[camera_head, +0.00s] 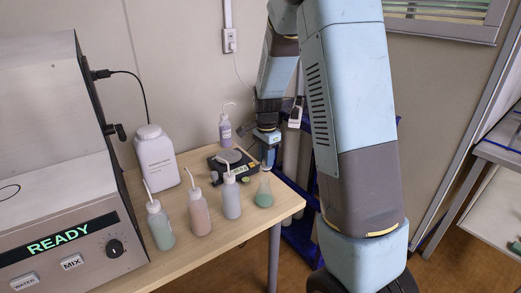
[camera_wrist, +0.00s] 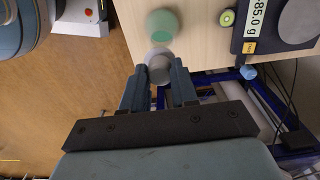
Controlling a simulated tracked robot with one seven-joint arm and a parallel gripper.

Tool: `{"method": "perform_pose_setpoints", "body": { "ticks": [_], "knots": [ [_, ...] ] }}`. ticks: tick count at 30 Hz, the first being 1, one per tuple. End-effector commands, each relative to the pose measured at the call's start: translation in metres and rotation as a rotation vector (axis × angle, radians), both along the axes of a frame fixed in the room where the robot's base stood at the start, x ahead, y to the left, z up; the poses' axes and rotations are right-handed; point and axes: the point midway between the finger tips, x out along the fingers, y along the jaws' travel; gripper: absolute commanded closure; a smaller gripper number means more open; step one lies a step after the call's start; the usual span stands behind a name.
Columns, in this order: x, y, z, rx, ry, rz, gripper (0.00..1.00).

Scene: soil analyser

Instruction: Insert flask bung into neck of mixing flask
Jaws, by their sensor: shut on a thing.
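The mixing flask (camera_head: 264,194) stands upright near the right front corner of the table, with green contents. In the wrist view the flask (camera_wrist: 162,24) is seen from above, just beyond the fingertips. My gripper (camera_head: 268,160) is directly above its neck. In the wrist view my gripper (camera_wrist: 158,78) is shut on the grey round flask bung (camera_wrist: 159,70). A pale rim that looks like the flask neck (camera_wrist: 157,52) shows right beside the bung. I cannot tell whether the bung touches or enters the neck. The fingers hide the bung in the head view.
A black scale (camera_head: 232,165) stands behind the flask, with a small green round item (camera_wrist: 227,18) beside it. Several squeeze bottles, one a white-grey bottle (camera_head: 230,197), stand to the left. The table's edge (camera_head: 291,214) is close by. The analyser (camera_head: 65,170) reads READY.

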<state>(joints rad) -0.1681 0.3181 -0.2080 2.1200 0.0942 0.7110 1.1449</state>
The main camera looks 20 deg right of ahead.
Motion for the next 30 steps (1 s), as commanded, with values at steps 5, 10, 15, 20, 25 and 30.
{"method": "perform_pose_setpoints", "body": {
  "ticks": [5,10,15,20,25,30],
  "knots": [
    [-0.001,0.004,0.003,0.001,0.000,-0.014,0.99],
    [-0.001,0.004,0.002,0.001,0.000,-0.012,0.99],
    [-0.001,0.005,0.002,0.000,0.000,-0.013,0.99],
    [-0.001,0.005,-0.005,0.000,0.002,-0.013,0.99],
    [-0.001,0.004,-0.017,0.000,0.002,-0.013,0.99],
    [-0.001,0.005,-0.030,0.001,0.001,-0.013,0.99]
  ]
}}
